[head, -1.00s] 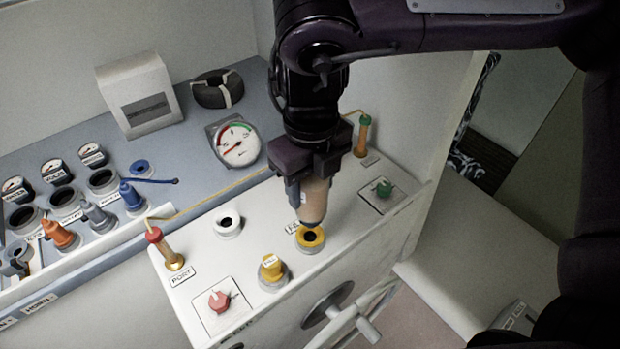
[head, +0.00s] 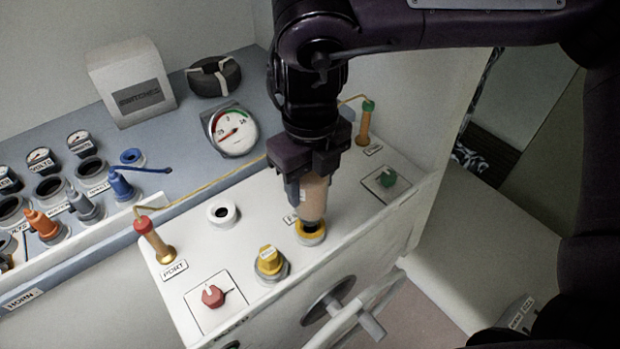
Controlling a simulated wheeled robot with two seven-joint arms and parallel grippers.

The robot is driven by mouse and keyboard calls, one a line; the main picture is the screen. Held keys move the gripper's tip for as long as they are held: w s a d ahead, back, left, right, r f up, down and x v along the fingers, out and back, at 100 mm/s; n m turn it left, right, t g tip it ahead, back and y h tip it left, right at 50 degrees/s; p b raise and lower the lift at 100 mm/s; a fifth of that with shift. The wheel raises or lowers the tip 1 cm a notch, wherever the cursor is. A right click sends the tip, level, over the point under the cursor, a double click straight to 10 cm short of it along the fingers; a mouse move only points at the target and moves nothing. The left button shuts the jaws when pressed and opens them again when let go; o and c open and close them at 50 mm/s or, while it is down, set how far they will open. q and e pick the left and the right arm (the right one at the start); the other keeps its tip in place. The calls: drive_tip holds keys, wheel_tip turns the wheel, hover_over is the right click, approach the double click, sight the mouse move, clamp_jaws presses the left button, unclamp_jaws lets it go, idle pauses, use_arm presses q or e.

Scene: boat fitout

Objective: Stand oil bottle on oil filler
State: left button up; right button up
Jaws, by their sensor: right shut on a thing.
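The oil bottle (head: 313,198) is a tan bottle held neck down in my right gripper (head: 306,170), which is shut on it. The oil filler (head: 310,233) is a yellow-ringed opening on the white console top. The bottle's lower end is at the filler's mouth and covers part of it. I cannot tell whether it rests on the ring or is just above it. My left gripper is not in view.
A yellow cap (head: 269,261) stands left of the filler, with a white-ringed opening (head: 222,212) behind it. A wheel (head: 328,300) is on the console's front.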

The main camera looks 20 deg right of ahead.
drive_tip(key=shift+f, duration=0.6)
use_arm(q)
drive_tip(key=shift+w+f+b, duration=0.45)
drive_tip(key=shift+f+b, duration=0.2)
use_arm(e)
drive_tip(key=shift+f, duration=0.8)
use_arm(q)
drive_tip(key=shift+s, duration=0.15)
use_arm(e)
drive_tip(key=o, duration=1.2)
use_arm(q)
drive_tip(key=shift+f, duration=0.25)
use_arm(e)
drive_tip(key=shift+r, duration=3.85)
